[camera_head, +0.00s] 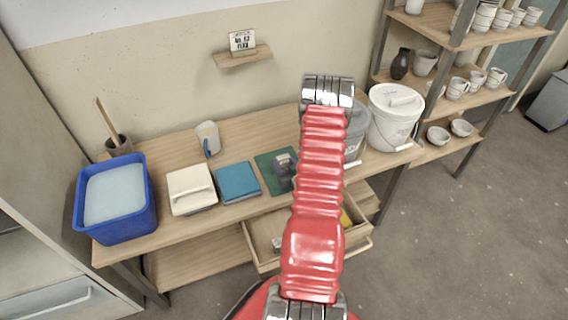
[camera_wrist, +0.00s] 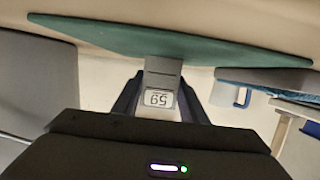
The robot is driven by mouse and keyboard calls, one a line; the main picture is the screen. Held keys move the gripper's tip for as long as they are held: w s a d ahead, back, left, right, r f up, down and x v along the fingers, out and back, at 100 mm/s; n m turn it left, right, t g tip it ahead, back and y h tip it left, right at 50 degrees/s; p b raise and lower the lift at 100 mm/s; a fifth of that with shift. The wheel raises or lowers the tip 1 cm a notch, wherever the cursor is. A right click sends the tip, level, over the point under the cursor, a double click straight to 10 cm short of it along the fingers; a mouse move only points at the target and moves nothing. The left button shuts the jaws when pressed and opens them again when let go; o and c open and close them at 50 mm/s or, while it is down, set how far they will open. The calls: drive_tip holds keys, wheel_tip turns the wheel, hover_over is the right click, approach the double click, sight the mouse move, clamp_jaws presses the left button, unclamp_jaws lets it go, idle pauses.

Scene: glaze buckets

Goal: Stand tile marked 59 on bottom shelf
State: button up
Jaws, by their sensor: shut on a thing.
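The tile marked 59 (camera_wrist: 162,72) is grey with a white label. It sits between the dark jaws of my gripper (camera_wrist: 160,108) in the wrist view, where the number appears upside down. Its grey end meets or overlaps the green mat (camera_wrist: 120,35); I cannot tell whether they touch. In the head view my gripper (camera_head: 284,180) is over the green mat (camera_head: 264,160), partly hidden by my red arm. The rack at right has a bottom shelf (camera_head: 430,155) with two bowls (camera_head: 449,132). The workbench also has a low shelf (camera_head: 195,262).
On the bench are a blue tub (camera_head: 115,225), a pale block (camera_head: 190,190), a blue book-like item (camera_head: 238,182), a mug (camera_head: 207,140) and white buckets (camera_head: 395,115). A drawer (camera_head: 262,245) stands open below. A small wall shelf (camera_head: 243,59) holds a marked plaque (camera_head: 242,41).

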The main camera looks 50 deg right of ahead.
sight(283, 157)
drive_tip(key=shift+c, duration=0.8)
drive_tip(key=shift+r, duration=0.2)
drive_tip(key=shift+r, duration=4.8)
drive_tip(key=w+a+r+n+t+y, duration=0.1)
drive_tip(key=w+a+r+n+y, duration=0.2)
drive_tip(key=w+a+r, duration=0.55)
drive_tip(key=w+a+r+n+t+y, duration=0.1)
drive_tip(key=w+a+r+n+y, duration=0.3)
drive_tip(key=w+a, duration=0.75)
drive_tip(key=a+r+n+y, duration=0.1)
drive_tip(key=a+r, duration=0.4)
drive_tip(key=a, duration=0.4)
drive_tip(key=w+a+r+y, duration=0.1)
drive_tip(key=a+r, duration=0.3)
drive_tip(key=a, duration=0.6)
drive_tip(key=w+a+r+n+y, duration=0.1)
drive_tip(key=a+r+y, duration=0.1)
drive_tip(key=a+r, duration=0.3)
drive_tip(key=a, duration=0.4)
drive_tip(key=shift+a+r+n+g+y, duration=0.3)
drive_tip(key=shift+a+r+y, duration=0.05)
drive_tip(key=shift+y, duration=0.05)
